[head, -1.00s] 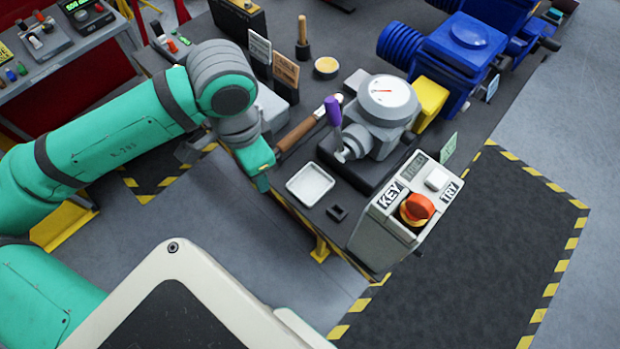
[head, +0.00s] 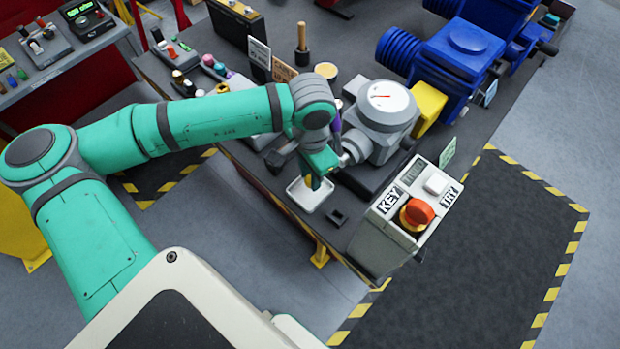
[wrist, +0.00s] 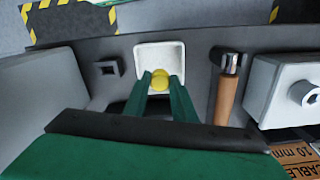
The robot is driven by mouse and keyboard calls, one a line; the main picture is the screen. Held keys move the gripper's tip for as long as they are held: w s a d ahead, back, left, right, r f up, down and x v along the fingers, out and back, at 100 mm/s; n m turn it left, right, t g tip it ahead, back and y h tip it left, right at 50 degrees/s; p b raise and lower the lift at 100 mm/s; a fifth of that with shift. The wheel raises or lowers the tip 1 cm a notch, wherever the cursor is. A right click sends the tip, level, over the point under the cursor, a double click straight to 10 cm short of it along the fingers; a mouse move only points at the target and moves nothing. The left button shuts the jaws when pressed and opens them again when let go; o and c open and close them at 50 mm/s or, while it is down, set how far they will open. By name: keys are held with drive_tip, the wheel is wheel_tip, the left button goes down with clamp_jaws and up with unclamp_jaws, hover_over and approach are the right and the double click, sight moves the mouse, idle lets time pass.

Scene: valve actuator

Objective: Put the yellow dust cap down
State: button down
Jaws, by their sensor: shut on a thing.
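The yellow dust cap (wrist: 160,80) is between the fingertips of my gripper (wrist: 160,86) in the wrist view, and the gripper is shut on it. In that view the cap overlaps the near part of a square white tray (wrist: 174,50). In the head view my gripper (head: 314,181) is over the white tray (head: 306,201), in front of the grey valve body. A small patch of yellow shows at the fingertips there. I cannot tell whether the cap touches the tray.
A small dark square socket (wrist: 107,68) lies beside the tray. On its other side is a wooden-handled tool (wrist: 227,95). The grey valve actuator with a dial (head: 386,98) stands behind the gripper. A key switch box (head: 408,214) stands at the bench's front right.

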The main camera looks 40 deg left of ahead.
drive_tip(key=shift+f, duration=1.25)
drive_tip(key=shift+f, duration=0.1)
drive_tip(key=c, duration=1.5)
unclamp_jaws()
drive_tip(key=shift+o, duration=0.2)
wheel_tip(320, 180, up, 12)
drive_tip(key=shift+a, duration=0.1)
